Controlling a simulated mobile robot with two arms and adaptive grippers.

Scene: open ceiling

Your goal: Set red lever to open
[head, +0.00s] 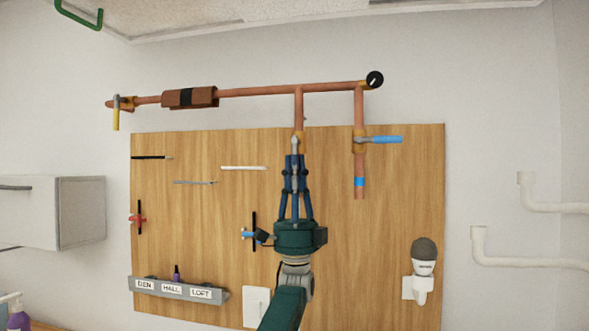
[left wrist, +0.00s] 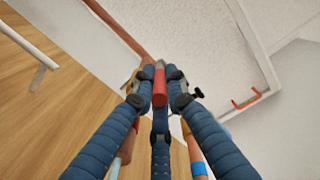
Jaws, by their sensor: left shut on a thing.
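The red lever (left wrist: 159,88) shows in the left wrist view between the fingertips of my left gripper (left wrist: 158,76). Its handle lies along the line of the fingers. In the head view my left gripper (head: 295,158) reaches up over the middle branch of the copper pipe (head: 299,108) and hides the lever there. The fingers are closed together around the handle. How the lever is turned relative to its pipe is hard to tell. My right gripper is not in view.
A blue lever (head: 386,139) sits on the right branch pipe and a yellow lever (head: 116,118) at the far left pipe end. A wooden board (head: 400,240) lies behind, with a label rack (head: 178,290) and a small red-handled valve (head: 138,219). White pipes (head: 480,245) run at right.

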